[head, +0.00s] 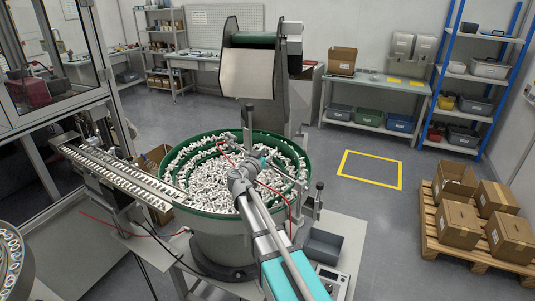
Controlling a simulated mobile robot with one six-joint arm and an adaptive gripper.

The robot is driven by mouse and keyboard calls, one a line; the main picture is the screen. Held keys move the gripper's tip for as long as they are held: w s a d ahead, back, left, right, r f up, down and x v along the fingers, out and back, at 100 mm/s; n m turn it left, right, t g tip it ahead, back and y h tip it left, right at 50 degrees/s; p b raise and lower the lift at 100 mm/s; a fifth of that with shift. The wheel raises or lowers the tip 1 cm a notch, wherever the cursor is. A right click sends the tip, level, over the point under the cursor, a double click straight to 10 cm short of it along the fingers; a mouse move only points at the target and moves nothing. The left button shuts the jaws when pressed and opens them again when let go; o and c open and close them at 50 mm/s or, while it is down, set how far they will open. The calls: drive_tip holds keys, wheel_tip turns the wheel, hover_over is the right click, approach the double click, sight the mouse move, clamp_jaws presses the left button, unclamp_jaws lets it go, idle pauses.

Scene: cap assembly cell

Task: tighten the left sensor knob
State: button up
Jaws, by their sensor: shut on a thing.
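A green-rimmed vibrating bowl (215,222) full of small white caps stands in the middle of the head view. A slim dark sensor post (248,122) rises at the bowl's far side, left of a similar post (319,188) by the right rim. My arm reaches in from the bottom right over the bowl. My gripper (248,153) is at its far end, by the foot of the left post, shut on what looks like the left sensor knob. My wrist hides most of the knob and the fingertips, so the exact contact is not clear.
A cap-filled feed track (115,176) runs left from the bowl. A tall hopper (252,75) stands behind it. Red cables cross near my wrist. A grey bin (323,246) and a control box (332,281) sit at right. Pallet boxes (458,223) stand farther right.

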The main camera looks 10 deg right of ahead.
drive_tip(key=shift+s+f+m+g+h, duration=0.15)
drive_tip(key=shift+s+m+g+h, duration=0.05)
drive_tip(key=shift+m+g+h, duration=0.9)
drive_tip(key=m+g+h, duration=0.1)
drive_tip(key=m+g, duration=0.1)
drive_tip(key=m+g+h, duration=0.1)
drive_tip(key=g+h, duration=0.1)
drive_tip(key=g, duration=0.1)
drive_tip(key=shift+s+m, duration=0.15)
drive_tip(key=shift+m, duration=0.25)
drive_tip(key=shift+s+d+m+g+h, duration=0.1)
drive_tip(key=shift+m+g+h, duration=0.1)
drive_tip(key=shift+m+g, duration=0.5)
drive_tip(key=shift+s+m+g+h, duration=0.2)
drive_tip(key=shift+m+g, duration=0.15)
drive_tip(key=shift+g, duration=0.6)
drive_tip(key=shift+s+d+m+g+h, duration=0.1)
drive_tip(key=shift+m+g+h, duration=0.1)
drive_tip(key=shift+m+g, duration=0.5)
drive_tip(key=shift+g, duration=0.35)
drive_tip(key=o, duration=1)
drive_tip(key=shift+a, duration=0.15)
